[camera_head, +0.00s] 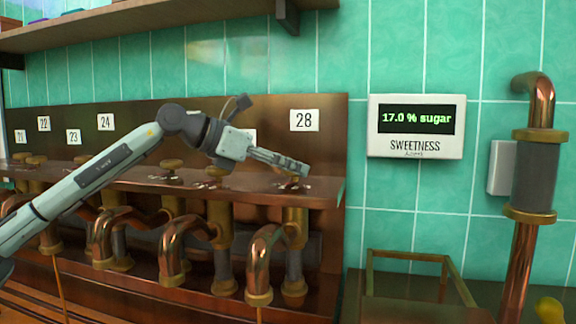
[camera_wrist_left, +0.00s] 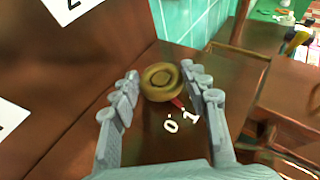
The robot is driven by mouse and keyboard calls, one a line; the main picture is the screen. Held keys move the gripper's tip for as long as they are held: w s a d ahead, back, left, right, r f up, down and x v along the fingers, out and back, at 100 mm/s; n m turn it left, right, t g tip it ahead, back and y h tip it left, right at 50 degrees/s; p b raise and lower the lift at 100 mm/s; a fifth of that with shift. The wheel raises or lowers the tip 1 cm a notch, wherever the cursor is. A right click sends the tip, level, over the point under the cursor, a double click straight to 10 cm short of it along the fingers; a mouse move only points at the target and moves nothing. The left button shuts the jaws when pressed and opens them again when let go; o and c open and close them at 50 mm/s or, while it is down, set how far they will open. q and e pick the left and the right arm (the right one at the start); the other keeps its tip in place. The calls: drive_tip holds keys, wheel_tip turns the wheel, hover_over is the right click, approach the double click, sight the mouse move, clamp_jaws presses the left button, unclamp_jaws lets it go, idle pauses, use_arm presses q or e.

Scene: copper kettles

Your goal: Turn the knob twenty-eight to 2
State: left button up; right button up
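The number 28 plate (camera_head: 304,120) is on the brown back panel. Knob twenty-eight (camera_head: 289,185) sits on the shelf below it, partly hidden by my left gripper (camera_head: 301,169). In the left wrist view the round brass knob (camera_wrist_left: 161,80) shows between the fingertips, with a finger on each side. The fingers look apart; whether one touches the knob I cannot tell. A red pointer (camera_wrist_left: 178,103) points from the knob toward the white marks 0 and 1 (camera_wrist_left: 190,116), nearer the 1. Other marks are hidden. My right gripper is not in view.
The sweetness display (camera_head: 416,122) on the tiled wall reads 17.0 % sugar. Copper pipes (camera_head: 268,250) stand under the knob shelf. Other knobs (camera_head: 172,165) are to the left. A thick copper pipe (camera_head: 527,250) rises at the right. A wooden shelf (camera_head: 150,25) runs above.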

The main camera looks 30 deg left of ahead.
use_arm(q)
drive_tip(key=c, duration=0.3)
drive_tip(key=shift+s+d+n+t+y, duration=0.1)
drive_tip(key=shift+d+n+t+y, duration=0.1)
drive_tip(key=shift+n+t+y, duration=0.7)
drive_tip(key=shift+n+y, duration=0.5)
drive_tip(key=shift+y, duration=0.2)
drive_tip(key=shift+d+n+y+b, duration=0.2)
drive_tip(key=shift+n+y+b, duration=0.5)
drive_tip(key=shift+n+y, duration=0.95)
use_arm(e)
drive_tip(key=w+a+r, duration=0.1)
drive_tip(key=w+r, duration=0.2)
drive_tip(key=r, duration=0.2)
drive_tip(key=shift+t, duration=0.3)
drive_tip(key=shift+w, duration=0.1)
use_arm(q)
drive_tip(key=o, duration=1.1)
drive_tip(key=shift+o, duration=0.2)
